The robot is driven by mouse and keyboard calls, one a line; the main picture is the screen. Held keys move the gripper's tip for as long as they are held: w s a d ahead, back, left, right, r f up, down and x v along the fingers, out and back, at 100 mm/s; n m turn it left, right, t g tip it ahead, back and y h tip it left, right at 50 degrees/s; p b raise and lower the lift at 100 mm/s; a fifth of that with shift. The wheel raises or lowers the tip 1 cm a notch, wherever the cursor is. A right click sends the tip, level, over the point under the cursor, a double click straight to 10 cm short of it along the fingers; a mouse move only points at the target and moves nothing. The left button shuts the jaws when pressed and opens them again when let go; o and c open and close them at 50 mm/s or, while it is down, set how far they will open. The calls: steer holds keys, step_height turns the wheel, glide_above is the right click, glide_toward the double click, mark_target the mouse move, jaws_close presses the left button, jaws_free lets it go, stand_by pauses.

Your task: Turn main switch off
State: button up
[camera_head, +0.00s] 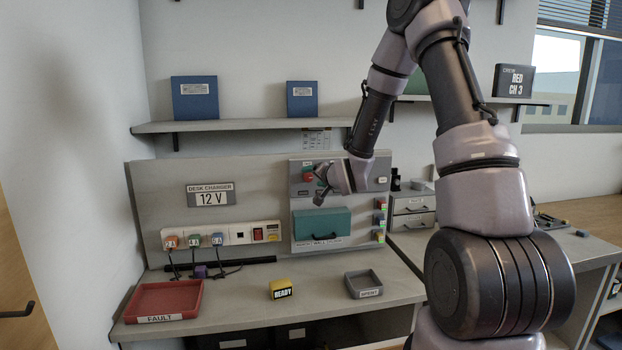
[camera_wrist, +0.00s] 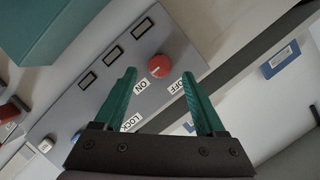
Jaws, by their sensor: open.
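The main switch looks to be a red round knob (camera_wrist: 160,66) on a grey panel (camera_wrist: 105,88), with labels reading ON, OFF and LOCK near it. In the head view the red knob (camera_head: 308,177) is on the wall panel above a teal box. My gripper (camera_wrist: 158,76) is open, its two green fingers one on each side of the knob in the wrist view. I cannot tell whether they touch it. In the head view my gripper (camera_head: 322,190) is close in front of the panel, just right of the knob. The knob's exact pointing is too small to tell.
The teal box (camera_head: 322,224) is on the panel just below my gripper. A power strip (camera_head: 237,236) with plugs is to the left. A red FAULT tray (camera_head: 165,300), a yellow READY block (camera_head: 281,289) and a grey tray (camera_head: 363,284) stand on the desk. A shelf (camera_head: 240,126) runs above.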

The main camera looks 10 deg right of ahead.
mark_target(308, 177)
steer(key=shift+x, duration=1.5)
jaws_close()
